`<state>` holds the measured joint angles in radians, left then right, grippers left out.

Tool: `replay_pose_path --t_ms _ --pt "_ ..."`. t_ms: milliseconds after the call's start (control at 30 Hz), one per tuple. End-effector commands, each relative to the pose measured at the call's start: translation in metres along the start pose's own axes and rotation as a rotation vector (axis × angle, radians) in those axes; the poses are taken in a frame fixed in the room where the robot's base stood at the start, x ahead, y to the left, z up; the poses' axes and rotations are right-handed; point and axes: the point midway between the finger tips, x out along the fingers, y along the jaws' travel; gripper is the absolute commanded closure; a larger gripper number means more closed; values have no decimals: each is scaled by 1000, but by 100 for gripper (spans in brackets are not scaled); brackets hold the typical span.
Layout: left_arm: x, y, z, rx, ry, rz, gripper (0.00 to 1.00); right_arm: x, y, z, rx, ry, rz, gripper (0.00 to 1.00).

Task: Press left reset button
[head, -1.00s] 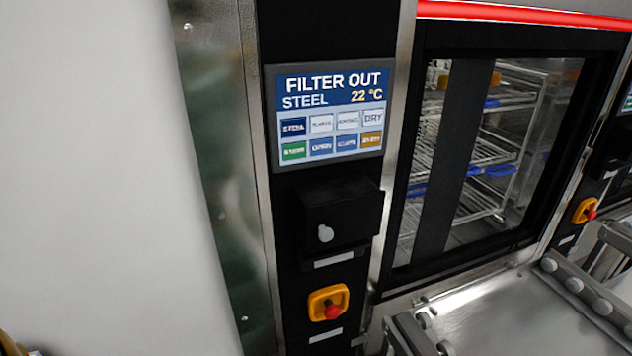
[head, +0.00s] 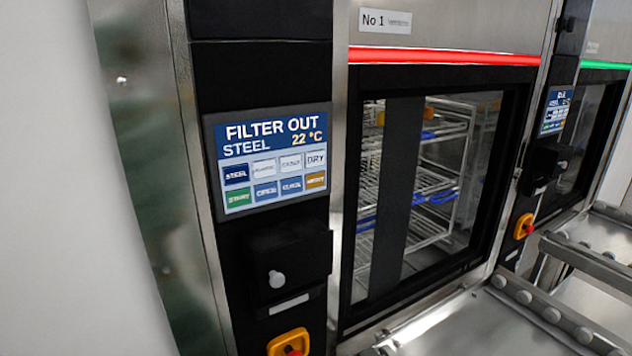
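The left washer's control column shows in the head view. Its screen (head: 271,160) reads "FILTER OUT", "STEEL" and "22 °C", with several coloured touch keys below. Under it is a black box (head: 290,255) with a small pale round knob or button (head: 277,279) on its front. Below that, an orange housing with a red button (head: 289,344) is cut by the bottom edge. I cannot tell from any label which one is the reset button. Neither of my grippers is in view.
The left washer, labelled "No 1" (head: 385,20), has a red light strip (head: 445,57) and a glass door (head: 430,190) with racks inside. A second washer at right has a green strip (head: 605,65) and its own panel (head: 556,111). Metal roller tables (head: 545,315) stand in front.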

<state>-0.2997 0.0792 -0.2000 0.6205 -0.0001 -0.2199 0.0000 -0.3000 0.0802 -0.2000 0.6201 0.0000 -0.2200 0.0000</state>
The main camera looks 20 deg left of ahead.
Motion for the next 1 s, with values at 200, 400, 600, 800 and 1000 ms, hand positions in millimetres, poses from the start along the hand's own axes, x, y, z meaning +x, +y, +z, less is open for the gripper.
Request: replay_pose_path --t_ms 200,400,600,800,1000 --pt "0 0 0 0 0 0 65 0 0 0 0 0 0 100" --pt "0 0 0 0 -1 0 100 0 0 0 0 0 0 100" --pt "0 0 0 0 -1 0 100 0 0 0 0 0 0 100" --pt "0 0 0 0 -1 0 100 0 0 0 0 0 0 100" --pt "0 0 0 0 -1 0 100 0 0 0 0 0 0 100"
